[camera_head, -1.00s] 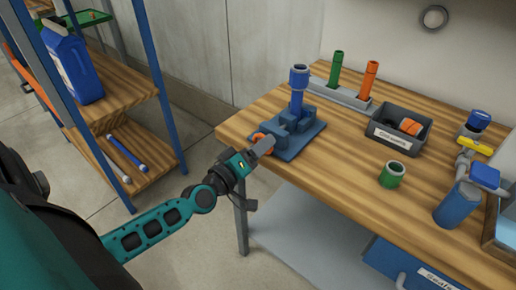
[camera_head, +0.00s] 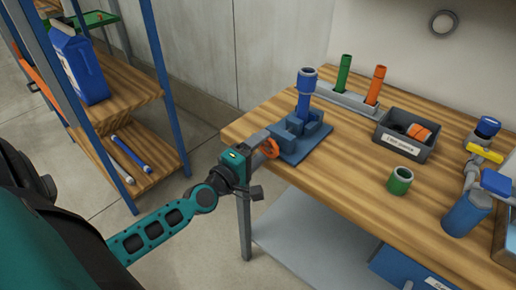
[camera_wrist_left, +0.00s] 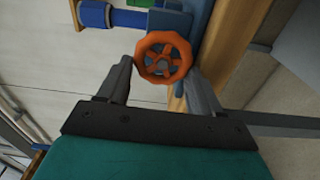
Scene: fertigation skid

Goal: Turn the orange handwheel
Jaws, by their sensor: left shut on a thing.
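The orange handwheel (camera_head: 271,148) is on the near left side of a blue vise-like fixture (camera_head: 298,138) at the table's left corner. A blue tube (camera_head: 305,92) stands upright in the fixture. My left gripper (camera_head: 264,145) reaches it from the left and is shut on the handwheel's rim. In the left wrist view the spoked handwheel (camera_wrist_left: 163,58) faces me between the two grey fingers (camera_wrist_left: 157,68), one on each side. The exact finger contact is hard to see. My right gripper is not in view.
A shelf unit (camera_head: 125,95) stands at left, with open floor between.

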